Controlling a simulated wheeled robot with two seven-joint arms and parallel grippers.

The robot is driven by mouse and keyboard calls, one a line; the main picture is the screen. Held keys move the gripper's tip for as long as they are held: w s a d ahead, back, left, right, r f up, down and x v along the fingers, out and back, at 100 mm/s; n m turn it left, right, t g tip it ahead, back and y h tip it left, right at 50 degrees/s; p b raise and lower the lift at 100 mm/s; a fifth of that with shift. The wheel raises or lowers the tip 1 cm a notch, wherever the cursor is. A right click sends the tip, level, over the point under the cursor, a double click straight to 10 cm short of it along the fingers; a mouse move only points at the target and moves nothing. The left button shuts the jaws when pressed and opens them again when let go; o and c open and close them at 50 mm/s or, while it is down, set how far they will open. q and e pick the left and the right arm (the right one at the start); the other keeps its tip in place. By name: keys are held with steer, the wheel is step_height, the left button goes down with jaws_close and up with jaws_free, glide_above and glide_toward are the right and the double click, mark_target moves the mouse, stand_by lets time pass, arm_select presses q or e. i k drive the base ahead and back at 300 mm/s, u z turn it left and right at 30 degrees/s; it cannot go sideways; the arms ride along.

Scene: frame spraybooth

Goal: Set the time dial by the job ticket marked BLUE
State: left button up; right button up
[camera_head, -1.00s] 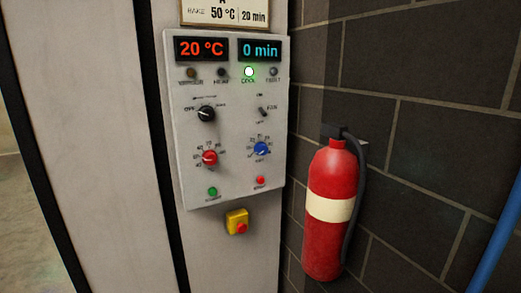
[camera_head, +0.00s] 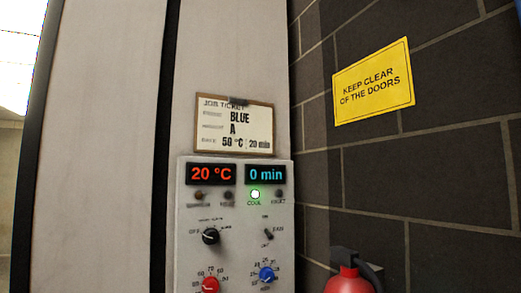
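The job ticket (camera_head: 234,125) sits on a clipboard above the control panel. It reads BLUE, A, and 50 °C and 20 min. The control panel (camera_head: 184,225) has a red display (camera_head: 211,174) reading 20 °C and a blue display (camera_head: 265,174) reading 0 min. The blue time dial (camera_head: 267,274) is at the panel's lower right, near the bottom edge of the view. The red dial (camera_head: 210,285) is beside it on the left, partly cut off. The green COOL lamp (camera_head: 255,194) is lit. Neither gripper is in view.
A black selector knob (camera_head: 211,236) and a small fan switch (camera_head: 268,234) sit above the dials. A red extinguisher (camera_head: 348,282) stands to the right, mostly cut off. A yellow sign (camera_head: 374,81) on the dark brick wall reads KEEP CLEAR OF THE DOORS.

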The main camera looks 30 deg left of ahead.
mark_target(266, 275)
steer(key=k, duration=0.65)
steer(key=z, duration=0.55)
steer(key=i, duration=1.25)
steer(key=u, duration=0.55)
